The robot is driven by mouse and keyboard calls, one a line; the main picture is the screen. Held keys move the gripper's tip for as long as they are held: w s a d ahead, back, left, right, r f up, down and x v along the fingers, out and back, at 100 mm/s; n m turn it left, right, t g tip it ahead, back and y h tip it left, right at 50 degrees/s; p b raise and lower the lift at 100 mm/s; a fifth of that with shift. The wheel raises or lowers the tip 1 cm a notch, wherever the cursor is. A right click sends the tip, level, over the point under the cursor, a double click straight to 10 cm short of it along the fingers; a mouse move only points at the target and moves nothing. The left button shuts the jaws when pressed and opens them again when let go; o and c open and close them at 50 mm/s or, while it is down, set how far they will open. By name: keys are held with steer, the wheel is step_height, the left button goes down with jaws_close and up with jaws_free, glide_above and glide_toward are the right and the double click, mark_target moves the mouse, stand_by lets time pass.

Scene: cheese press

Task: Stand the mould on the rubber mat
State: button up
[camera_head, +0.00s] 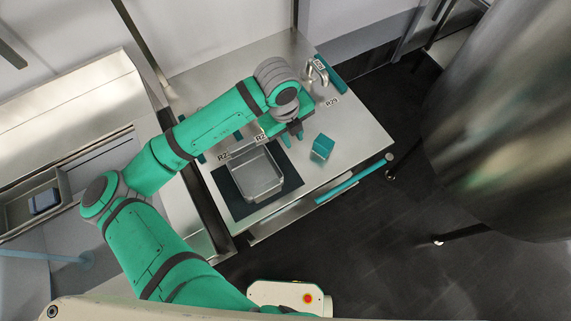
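My wrist and forearm hide part of the table behind.
The steel table (355,125) is clear right of the teal box. A metal fitting (316,72) and a teal bar (331,76) are at the back right corner. A teal rail (345,187) runs along the front edge. A large steel vat (510,120) stands at the right.

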steer(key=w+d+r+n+t+h, duration=0.25)
steer(key=d+r+h, duration=0.2)
steer(key=d, duration=0.45)
steer(key=w+d+r+n+t+h, duration=0.2)
steer(key=d+r+n+t+h, duration=0.15)
steer(key=d+r, duration=0.4)
steer(key=w+d+r+n+t+h, duration=0.2)
steer(key=d+r+n+t+h, duration=0.15)
steer(key=d, duration=0.65)
steer(key=s+a+f+n+t+y, duration=0.6)
steer(key=s+a+f+n+y, duration=0.7)
steer(key=n, duration=0.7)
steer(key=s+a+f, duration=0.1)
steer(key=s+a, duration=0.3)
steer(key=s, duration=0.3)
steer(key=s+a+f, duration=0.2)
steer(key=s+a, duration=0.2)
steer(key=s, duration=0.3)
steer(key=s+a+f+g, duration=0.1)
steer(key=s+a, duration=0.3)
steer(key=s, duration=0.4)
steer(key=shift+a+f+m, duration=0.35)
steer(key=shift+a+f, duration=0.05)
steer(key=shift+f, duration=0.25)
